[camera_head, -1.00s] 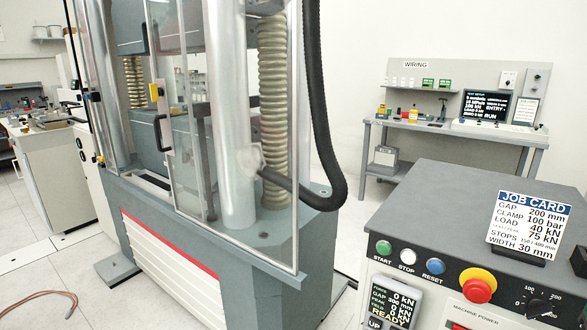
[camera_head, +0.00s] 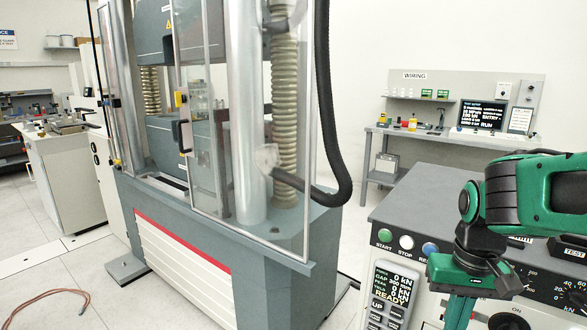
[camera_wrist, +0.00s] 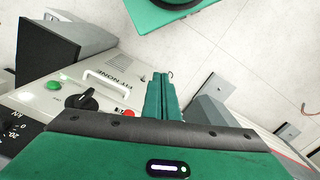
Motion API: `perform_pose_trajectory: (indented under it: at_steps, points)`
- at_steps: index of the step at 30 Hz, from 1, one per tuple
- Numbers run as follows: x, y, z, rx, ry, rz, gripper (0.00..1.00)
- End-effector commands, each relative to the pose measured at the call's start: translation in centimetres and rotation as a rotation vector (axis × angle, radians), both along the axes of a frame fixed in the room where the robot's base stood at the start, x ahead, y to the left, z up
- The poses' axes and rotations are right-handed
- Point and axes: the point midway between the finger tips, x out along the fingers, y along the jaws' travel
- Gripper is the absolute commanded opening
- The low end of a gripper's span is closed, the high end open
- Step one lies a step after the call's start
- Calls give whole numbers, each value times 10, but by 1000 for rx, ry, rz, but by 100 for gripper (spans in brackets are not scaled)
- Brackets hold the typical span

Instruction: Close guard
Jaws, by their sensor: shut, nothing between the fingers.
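The guard is a clear framed panel (camera_head: 236,160) on the front of the grey test machine (camera_head: 300,245) in the head view. It stands over the right part of the front; the left part appears uncovered. A black handle (camera_head: 184,136) and a small yellow piece (camera_head: 180,99) are at the panel's left edge. My gripper (camera_head: 458,315) hangs in front of the control console at the right, well apart from the guard. In the wrist view its green fingers (camera_wrist: 163,80) are together with nothing between them. The guard's handle does not show in the wrist view.
The console (camera_head: 390,215) with buttons and a READY display (camera_head: 392,287) stands at the lower right, partly hidden by my arm. A wiring bench (camera_head: 440,137) is behind. A thick black hose (camera_head: 325,120) hangs at the machine's right. A reddish cable (camera_head: 50,300) lies on open floor at left.

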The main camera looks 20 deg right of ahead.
Motion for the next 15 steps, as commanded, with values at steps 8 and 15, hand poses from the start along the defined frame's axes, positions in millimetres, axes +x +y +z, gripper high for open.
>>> perform_pose_trajectory:
  at_steps: [8, 15]
  points:
    - [0, 0, 0, 0, 0, 0, 0]
    - [29, -3, 32, -33, -82, -32, 0]
